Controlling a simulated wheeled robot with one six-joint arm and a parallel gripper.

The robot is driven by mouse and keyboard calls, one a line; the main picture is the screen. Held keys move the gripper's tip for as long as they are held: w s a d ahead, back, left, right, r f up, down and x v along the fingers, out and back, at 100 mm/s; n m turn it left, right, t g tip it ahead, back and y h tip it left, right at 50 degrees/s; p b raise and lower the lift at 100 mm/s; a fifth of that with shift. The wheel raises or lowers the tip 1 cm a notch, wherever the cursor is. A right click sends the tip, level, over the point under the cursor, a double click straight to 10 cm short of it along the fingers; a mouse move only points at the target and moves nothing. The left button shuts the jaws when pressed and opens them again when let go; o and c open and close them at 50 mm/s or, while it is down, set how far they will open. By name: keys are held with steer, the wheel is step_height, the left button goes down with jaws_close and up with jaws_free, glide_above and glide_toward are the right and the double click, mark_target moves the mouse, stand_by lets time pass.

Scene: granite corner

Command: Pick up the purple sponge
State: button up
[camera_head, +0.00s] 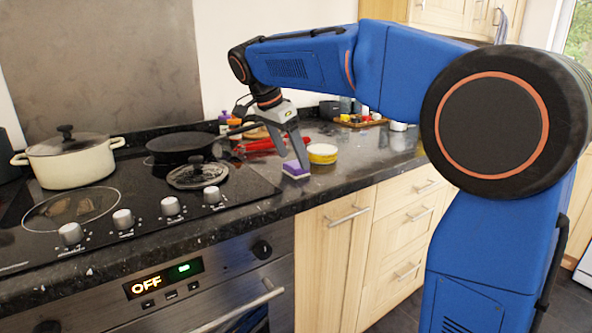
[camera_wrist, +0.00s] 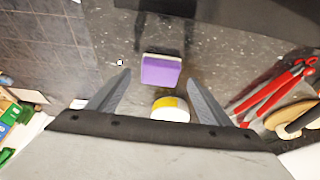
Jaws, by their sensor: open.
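The purple sponge (camera_head: 296,171) lies on the dark granite counter (camera_head: 340,180) near its front edge, right of the hob. It has a purple face and a pale layer. In the wrist view the sponge (camera_wrist: 161,70) sits ahead of my gripper (camera_wrist: 163,85), roughly centred between the two grey fingers and beyond their tips. My gripper (camera_head: 270,133) is open and empty above the counter. In the head view one finger reaches down close behind the sponge; I cannot tell the exact gap.
A round yellow-and-white tub (camera_head: 322,154) stands just right of the sponge. Red-handled tools (camera_head: 262,146) lie behind. A black pan (camera_head: 180,145), a glass lid (camera_head: 197,174) and a cream pot (camera_head: 70,160) are on the hob at left.

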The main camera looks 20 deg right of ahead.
mark_target(293, 165)
steer(key=shift+x, duration=1.05)
steer(key=c, duration=1.2)
step_height(293, 165, up, 10)
